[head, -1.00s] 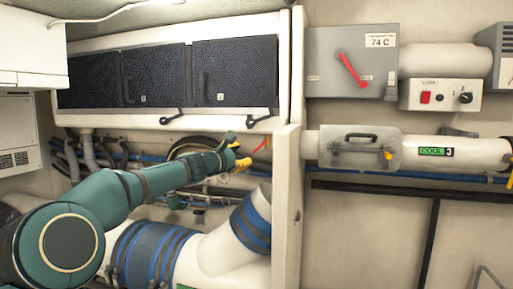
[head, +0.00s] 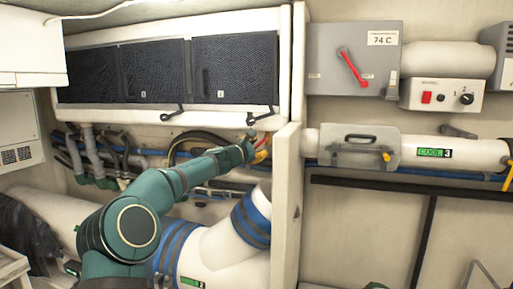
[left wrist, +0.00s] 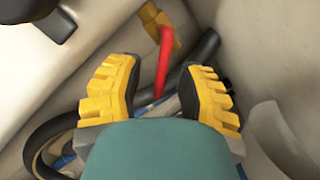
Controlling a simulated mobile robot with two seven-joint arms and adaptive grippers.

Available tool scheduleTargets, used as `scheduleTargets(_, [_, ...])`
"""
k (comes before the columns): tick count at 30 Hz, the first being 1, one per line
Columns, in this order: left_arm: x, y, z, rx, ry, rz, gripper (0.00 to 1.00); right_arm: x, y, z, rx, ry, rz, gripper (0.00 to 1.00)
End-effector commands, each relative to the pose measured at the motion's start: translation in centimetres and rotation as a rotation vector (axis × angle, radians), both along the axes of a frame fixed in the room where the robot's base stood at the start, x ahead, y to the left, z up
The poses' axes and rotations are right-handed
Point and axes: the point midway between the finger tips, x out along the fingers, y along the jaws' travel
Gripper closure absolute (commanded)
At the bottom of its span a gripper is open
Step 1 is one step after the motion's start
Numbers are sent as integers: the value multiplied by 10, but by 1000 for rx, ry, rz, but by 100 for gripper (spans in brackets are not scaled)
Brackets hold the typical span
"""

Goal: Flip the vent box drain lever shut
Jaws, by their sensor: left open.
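The drain lever (left wrist: 163,62) is a red handle on a brass-coloured valve (left wrist: 158,24) in the left wrist view. It hangs down from the valve, and its lower end shows between my left gripper's fingers. My left gripper (left wrist: 158,88) is open, with a yellow finger on either side of the lever; I cannot tell whether either touches it. In the head view my left gripper (head: 261,152) is just under the right end of the white vent box (head: 215,119), close to the upright partition. The lever is mostly hidden there. My right gripper is out of view.
Black latches (head: 172,113) hang along the box's lower edge. The white partition (head: 286,190) stands close right of my left gripper. Hoses and pipes run behind it, and a large white duct (head: 220,245) lies below. A grey switch box (head: 340,60) has another red handle.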

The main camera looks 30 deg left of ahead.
Motion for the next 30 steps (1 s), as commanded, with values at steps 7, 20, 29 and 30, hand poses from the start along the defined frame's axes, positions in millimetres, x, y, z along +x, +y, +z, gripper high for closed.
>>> scheduleTargets(7, [0, 0, 0, 0, 0, 0, 100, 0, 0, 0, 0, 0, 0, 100])
scheduleTargets(20, [-2, 5, 11, 212, 50, 0, 100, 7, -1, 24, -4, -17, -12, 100])
scheduleTargets(29, [-2, 6, 10, 243, 56, 1, 100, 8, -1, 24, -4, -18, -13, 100])
scheduleTargets(30, [-2, 6, 10, 243, 56, 1, 100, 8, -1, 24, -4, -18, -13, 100])
